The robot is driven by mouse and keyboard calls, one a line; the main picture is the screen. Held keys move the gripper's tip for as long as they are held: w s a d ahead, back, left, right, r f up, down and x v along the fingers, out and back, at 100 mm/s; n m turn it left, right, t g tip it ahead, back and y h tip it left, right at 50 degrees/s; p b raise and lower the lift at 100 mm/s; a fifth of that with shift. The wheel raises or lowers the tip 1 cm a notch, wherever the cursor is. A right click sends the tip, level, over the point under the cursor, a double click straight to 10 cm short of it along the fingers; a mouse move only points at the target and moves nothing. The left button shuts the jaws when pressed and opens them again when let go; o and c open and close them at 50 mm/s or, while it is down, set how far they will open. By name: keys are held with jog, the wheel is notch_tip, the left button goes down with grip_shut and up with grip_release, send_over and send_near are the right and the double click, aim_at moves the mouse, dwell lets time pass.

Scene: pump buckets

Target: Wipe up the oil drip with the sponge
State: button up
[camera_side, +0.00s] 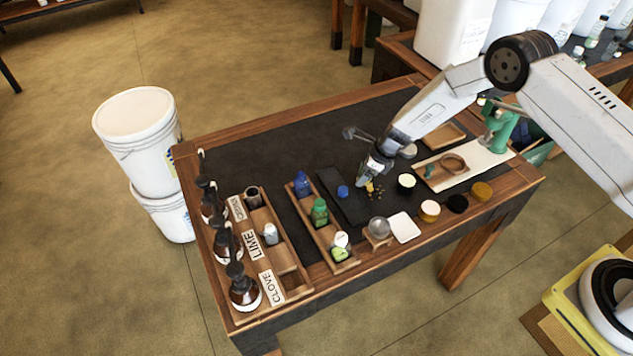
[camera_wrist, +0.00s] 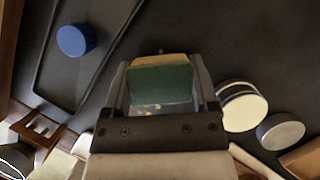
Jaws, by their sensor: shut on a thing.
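My gripper (camera_side: 367,178) is low over the dark mat on the table. In the wrist view my gripper (camera_wrist: 162,88) is shut on the sponge (camera_wrist: 160,82), which has a green face and a yellowish edge. Small golden spots, likely the oil drip (camera_side: 376,192), lie on the dark surface just right of the gripper tip in the side view. A few golden flecks also show below the green face in the wrist view. I cannot tell whether the sponge touches the surface.
A blue cap (camera_side: 342,192) lies on a dark tray left of the gripper. It also shows in the wrist view (camera_wrist: 75,40). A pale-topped jar (camera_side: 406,182) stands close on the right. A bottle rack (camera_side: 333,258) is at the front left.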

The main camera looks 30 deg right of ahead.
aim_at(370, 182)
jog(key=shift+w+f, duration=0.1)
jog(key=shift+w, duration=0.45)
jog(key=shift+s, duration=4.35)
jog(key=shift+w, duration=2.2)
jog(key=shift+w+r, duration=0.2)
jog(key=shift+w, duration=1.25)
jog(key=shift+w+f, duration=0.2)
jog(key=shift+w, duration=0.05)
jog(key=shift+w+r, duration=0.15)
jog(key=shift+w, duration=0.3)
jog(key=shift+r, duration=4.05)
